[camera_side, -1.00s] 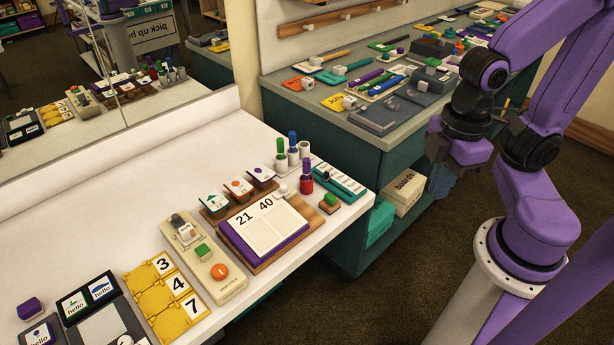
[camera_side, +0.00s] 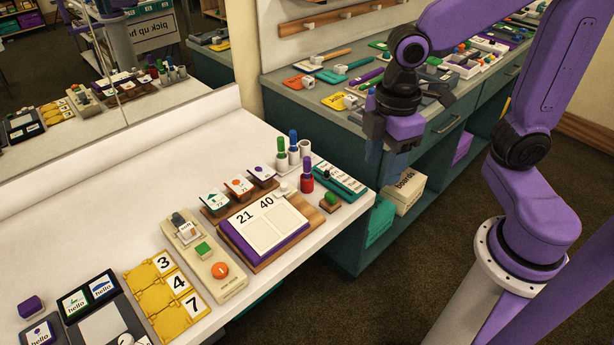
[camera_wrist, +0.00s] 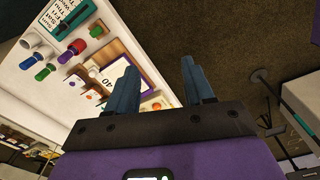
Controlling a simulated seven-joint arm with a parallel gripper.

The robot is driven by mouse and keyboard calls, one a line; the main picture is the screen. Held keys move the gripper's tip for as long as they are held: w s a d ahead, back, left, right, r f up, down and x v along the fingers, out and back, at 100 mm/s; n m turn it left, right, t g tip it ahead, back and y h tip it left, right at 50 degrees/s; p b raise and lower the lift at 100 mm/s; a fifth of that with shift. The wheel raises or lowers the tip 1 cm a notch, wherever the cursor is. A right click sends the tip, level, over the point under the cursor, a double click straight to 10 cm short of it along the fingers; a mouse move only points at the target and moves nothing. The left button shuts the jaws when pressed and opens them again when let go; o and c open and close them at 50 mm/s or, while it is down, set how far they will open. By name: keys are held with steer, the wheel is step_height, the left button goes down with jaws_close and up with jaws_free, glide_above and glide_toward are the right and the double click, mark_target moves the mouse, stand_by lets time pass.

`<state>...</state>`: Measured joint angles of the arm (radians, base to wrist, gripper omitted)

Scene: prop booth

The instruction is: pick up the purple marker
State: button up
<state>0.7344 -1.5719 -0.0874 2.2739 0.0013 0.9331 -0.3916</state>
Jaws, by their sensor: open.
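A purple marker (camera_side: 307,164) stands upright in a red holder (camera_side: 307,184) near the right end of the white table. The purple marker also shows in the wrist view (camera_wrist: 65,57), left of my fingers. A green marker (camera_side: 280,146) and a blue marker (camera_side: 293,140) stand in white cups behind it. My gripper (camera_side: 384,160) is open and empty, with its fingers pointing down.
A teal lettered board (camera_side: 340,180) lies right of the purple marker, and a small green-topped stamp (camera_side: 330,202) is in front. A wooden board with numbered cards (camera_side: 262,228) lies to the left. A cardboard box (camera_side: 405,190) sits on the cabinet shelf (camera_side: 375,245).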

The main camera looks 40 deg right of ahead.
steer(key=w+f+n, duration=0.1)
steer(key=w+n, duration=0.1)
steer(key=w, duration=1.2)
steer(key=n, duration=0.2)
glide_above(307, 159)
step_height(307, 159, down, 3)
step_height(307, 159, down, 11)
steer(key=shift+s+d+f, duration=0.1)
steer(key=shift+d+f, duration=0.05)
steer(key=shift+f, duration=3)
jaws_close()
